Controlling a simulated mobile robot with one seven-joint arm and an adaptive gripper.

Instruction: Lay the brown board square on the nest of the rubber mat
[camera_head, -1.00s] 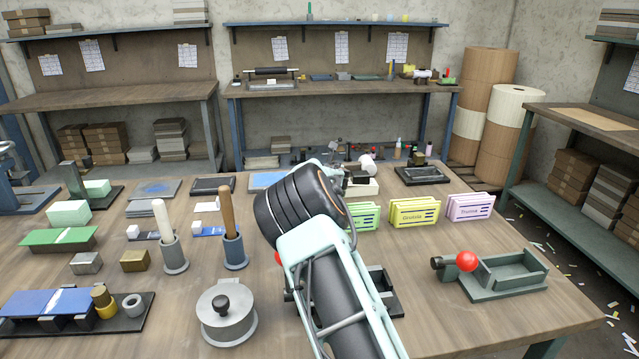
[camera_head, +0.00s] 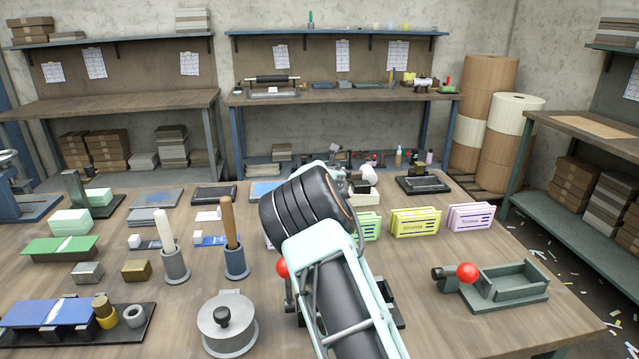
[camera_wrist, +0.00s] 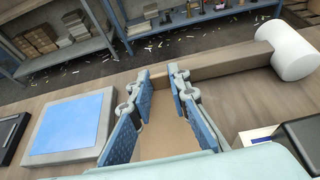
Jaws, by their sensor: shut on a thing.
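My gripper (camera_wrist: 158,105) shows in the wrist view with its two blue-padded fingers closed around a plain brown piece, which I take as the brown board (camera_wrist: 160,128). The fingers cover its sides, and its full outline does not show. In the head view my arm hides the gripper and the board. A black framed plate (camera_head: 213,192) lies at the back of the table; its edge (camera_wrist: 10,135) also shows at the left of the wrist view. A pale grey plate with a blue top (camera_wrist: 72,122) lies left of my gripper. I cannot tell which is the rubber mat with the nest.
A white cylinder (camera_wrist: 289,50) with a brown bar lies beyond the fingers. Green, yellow (camera_head: 415,222) and pink card holders stand right of my arm. A red-knobbed green fixture (camera_head: 505,283) is front right. A round grey pot (camera_head: 227,325) stands front left.

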